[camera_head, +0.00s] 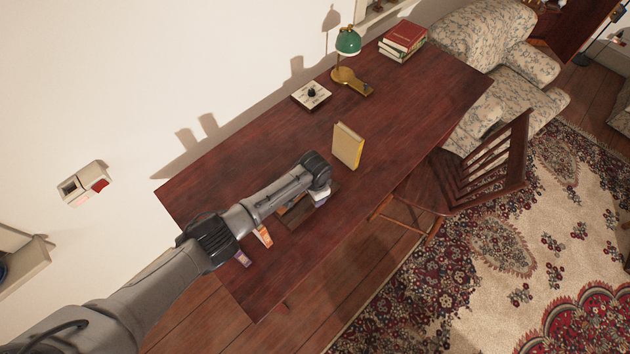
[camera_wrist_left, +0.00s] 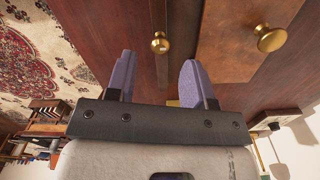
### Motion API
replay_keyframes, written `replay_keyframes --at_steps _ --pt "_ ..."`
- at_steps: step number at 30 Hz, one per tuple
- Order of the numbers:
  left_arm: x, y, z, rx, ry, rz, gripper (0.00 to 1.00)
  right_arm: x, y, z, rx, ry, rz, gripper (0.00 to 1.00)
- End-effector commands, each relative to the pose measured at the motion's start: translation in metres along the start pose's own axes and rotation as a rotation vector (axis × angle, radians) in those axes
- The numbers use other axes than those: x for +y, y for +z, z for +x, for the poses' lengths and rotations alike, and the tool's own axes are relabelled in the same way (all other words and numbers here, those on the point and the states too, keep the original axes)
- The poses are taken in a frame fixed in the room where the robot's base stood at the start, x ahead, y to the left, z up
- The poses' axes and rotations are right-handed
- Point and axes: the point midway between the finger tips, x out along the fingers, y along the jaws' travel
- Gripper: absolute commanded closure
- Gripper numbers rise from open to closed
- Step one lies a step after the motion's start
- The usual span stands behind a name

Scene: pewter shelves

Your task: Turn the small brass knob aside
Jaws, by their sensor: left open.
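In the left wrist view, a small round brass knob (camera_wrist_left: 160,43) sits on dark reddish wood, beside a narrow strip. My left gripper (camera_wrist_left: 157,64) is open and empty, its two purple fingers pointing toward the wood. The small knob shows in the gap between the fingertips, apart from both, seemingly beyond them. A larger brass knob (camera_wrist_left: 271,38) sits on a lighter brown wooden panel (camera_wrist_left: 226,45), to the right of the right finger. In the head view, my left arm reaches over the desk (camera_head: 400,112); its wrist hides the knobs and fingers. My right gripper is not in view.
A yellow book (camera_head: 348,146) stands upright near my left wrist. A white box with a black knob (camera_head: 311,94), a green lamp (camera_head: 348,42) and stacked red books (camera_head: 404,36) are farther back. A wooden chair (camera_head: 482,172) stands at the desk's right edge. Small orange (camera_head: 263,236) and purple (camera_head: 243,259) items lie near my forearm.

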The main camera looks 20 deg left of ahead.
Motion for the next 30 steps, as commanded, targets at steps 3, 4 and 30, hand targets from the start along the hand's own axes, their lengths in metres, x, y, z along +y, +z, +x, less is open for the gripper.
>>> replay_keyframes --at_steps 3,4,30 --pt "0.000 0.000 -0.027 0.004 -0.001 0.000 0.52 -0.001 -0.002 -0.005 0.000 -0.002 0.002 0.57" --pt "-0.001 0.000 -0.033 0.003 -0.001 0.000 0.52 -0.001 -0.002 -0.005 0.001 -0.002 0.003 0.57" --pt "0.000 0.000 -0.101 0.000 0.000 -0.002 0.52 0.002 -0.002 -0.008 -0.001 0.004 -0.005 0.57"
